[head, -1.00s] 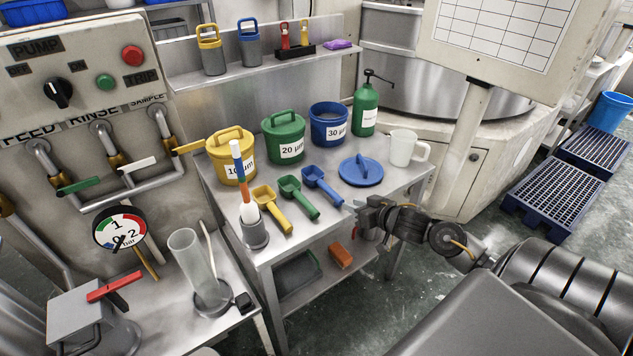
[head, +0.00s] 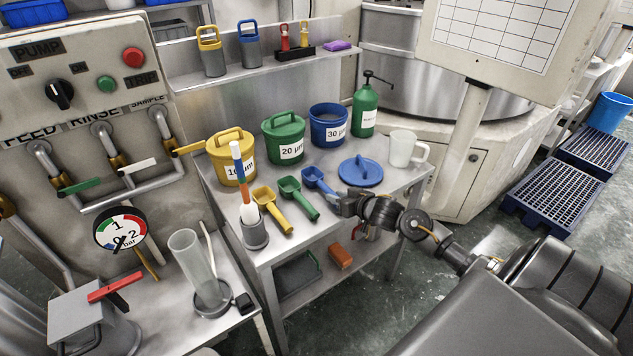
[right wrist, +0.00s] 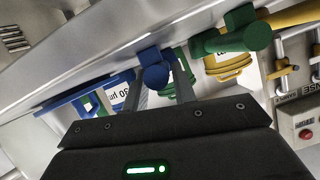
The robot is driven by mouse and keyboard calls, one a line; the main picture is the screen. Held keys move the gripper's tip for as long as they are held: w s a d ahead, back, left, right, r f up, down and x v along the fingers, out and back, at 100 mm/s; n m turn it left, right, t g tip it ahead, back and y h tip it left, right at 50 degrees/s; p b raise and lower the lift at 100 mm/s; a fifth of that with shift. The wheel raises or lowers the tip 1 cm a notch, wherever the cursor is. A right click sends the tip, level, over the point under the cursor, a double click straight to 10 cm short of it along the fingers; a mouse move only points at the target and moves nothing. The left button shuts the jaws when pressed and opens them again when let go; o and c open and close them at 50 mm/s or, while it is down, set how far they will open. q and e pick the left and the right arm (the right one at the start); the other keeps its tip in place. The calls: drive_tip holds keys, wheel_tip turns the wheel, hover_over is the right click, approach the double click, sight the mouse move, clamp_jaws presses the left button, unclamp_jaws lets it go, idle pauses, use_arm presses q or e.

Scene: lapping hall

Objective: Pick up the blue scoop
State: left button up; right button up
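The blue scoop (head: 317,179) lies on the steel bench, in line beside the green scoop (head: 299,197) and yellow scoop (head: 271,208). My right gripper (head: 343,203) is at the end of the blue scoop's handle and hides part of it in the head view. In the right wrist view the blue handle (right wrist: 154,73) shows between the two fingers of my right gripper (right wrist: 160,82). The fingers stand apart, with some room beside the handle, so the gripper looks open. My left gripper is not in view.
Yellow (head: 231,163), green (head: 284,140) and blue (head: 328,128) tubs stand behind the scoops. A blue lid (head: 361,172) lies close to my right gripper, with a white jug (head: 402,148) behind it.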

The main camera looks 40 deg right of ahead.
sight(323, 188)
drive_tip(key=shift+x, duration=1.6)
drive_tip(key=shift+s, duration=0.1)
drive_tip(key=shift+c, duration=0.4)
clamp_jaws()
drive_tip(key=shift+r, duration=0.1)
